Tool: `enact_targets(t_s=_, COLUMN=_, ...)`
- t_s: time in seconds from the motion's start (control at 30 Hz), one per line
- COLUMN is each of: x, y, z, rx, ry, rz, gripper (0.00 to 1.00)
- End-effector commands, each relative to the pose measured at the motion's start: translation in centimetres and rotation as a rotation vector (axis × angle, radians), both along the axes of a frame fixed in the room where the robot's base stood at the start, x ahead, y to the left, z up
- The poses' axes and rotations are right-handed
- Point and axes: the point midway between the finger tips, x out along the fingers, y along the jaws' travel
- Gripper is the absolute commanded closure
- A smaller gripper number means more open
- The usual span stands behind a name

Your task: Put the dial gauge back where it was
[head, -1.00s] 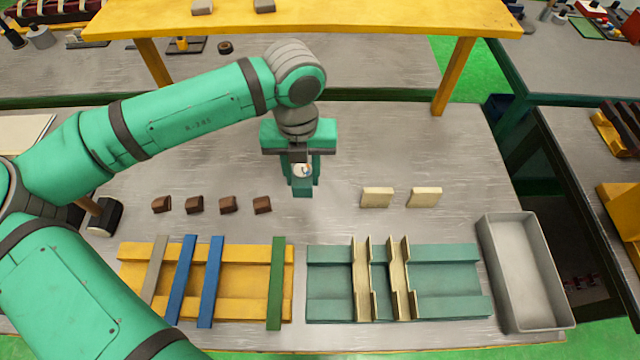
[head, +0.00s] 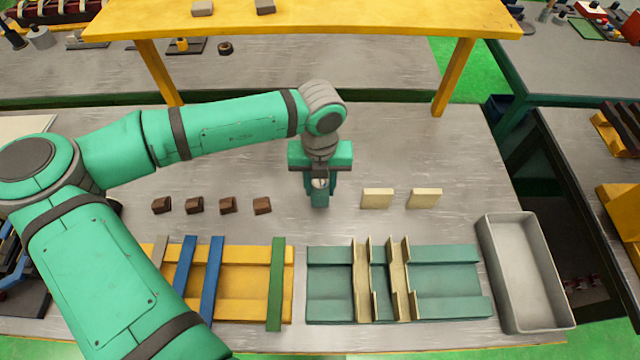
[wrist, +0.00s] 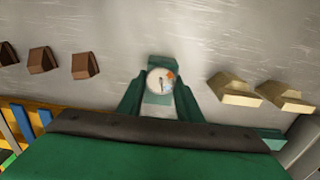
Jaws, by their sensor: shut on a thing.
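The dial gauge (wrist: 160,81) has a round white face with an orange-red patch and a dark needle. It sits between the green fingers of my gripper (wrist: 158,95) in the wrist view, its face toward the camera. In the head view my gripper (head: 319,192) points down over the middle of the grey bench, shut on the gauge (head: 320,184), which is partly hidden by the fingers. I cannot tell whether the gauge touches the bench.
Several brown blocks (head: 227,205) lie left of my gripper and two cream blocks (head: 377,198) right. A yellow rack (head: 247,283) and a teal rack (head: 445,280) stand in front. A grey bin (head: 525,275) is at right. A yellow shelf (head: 330,22) spans the back.

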Motion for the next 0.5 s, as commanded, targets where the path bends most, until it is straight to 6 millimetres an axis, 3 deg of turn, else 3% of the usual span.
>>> enact_targets(t_s=0.5, x=0.0, y=0.0, z=-1.1, rx=0.0, ry=0.001, rz=0.0, gripper=0.9)
